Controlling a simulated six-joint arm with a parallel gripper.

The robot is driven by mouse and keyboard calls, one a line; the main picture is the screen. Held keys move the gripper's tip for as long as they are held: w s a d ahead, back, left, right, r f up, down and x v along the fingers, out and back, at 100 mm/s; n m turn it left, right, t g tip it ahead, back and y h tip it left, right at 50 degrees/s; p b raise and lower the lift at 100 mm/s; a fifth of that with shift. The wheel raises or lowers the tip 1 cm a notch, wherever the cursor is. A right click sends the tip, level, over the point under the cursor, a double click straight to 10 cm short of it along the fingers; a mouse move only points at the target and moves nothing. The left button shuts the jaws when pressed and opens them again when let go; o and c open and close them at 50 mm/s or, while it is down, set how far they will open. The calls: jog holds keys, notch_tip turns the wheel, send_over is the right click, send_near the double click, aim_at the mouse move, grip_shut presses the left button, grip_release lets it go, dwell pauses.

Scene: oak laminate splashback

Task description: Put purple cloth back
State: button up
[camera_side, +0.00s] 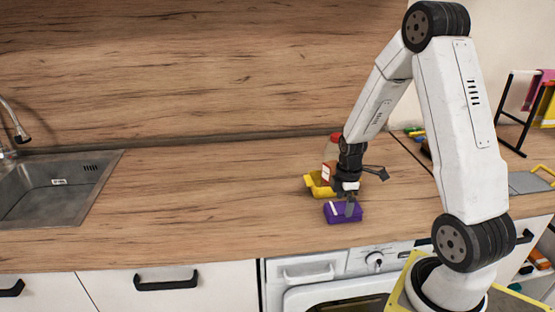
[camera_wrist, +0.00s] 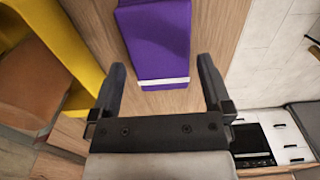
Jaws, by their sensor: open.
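The purple cloth (camera_side: 337,216) is a folded block with a white stripe, lying on the wooden counter near its front edge. In the wrist view the cloth (camera_wrist: 157,40) lies ahead of my fingers, with its white-striped end close to the gap between them. My gripper (camera_side: 349,205) points down at the cloth in the side view and partly covers it. I cannot tell whether a finger touches the cloth.
A yellow container (camera_side: 318,187) stands just behind the cloth, with a red-capped bottle (camera_side: 328,165) behind it. A black rack (camera_side: 517,110) with coloured cloths is at the far right. The sink (camera_side: 55,185) is at the left, and the counter between is clear.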

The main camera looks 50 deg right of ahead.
aim_at(340, 209)
notch_tip(340, 209, up, 9)
jog(key=shift+r, duration=0.2)
dwell(0.4)
jog(key=shift+a, duration=0.1)
dwell(0.4)
jog(key=s+a+f+m+t, duration=0.1)
jog(key=a+m, duration=0.8)
jog(key=a, duration=1.1)
jog(key=shift+a+f+t, duration=0.25)
jog(key=shift+f+t, duration=0.15)
jog(key=shift+t, duration=0.4)
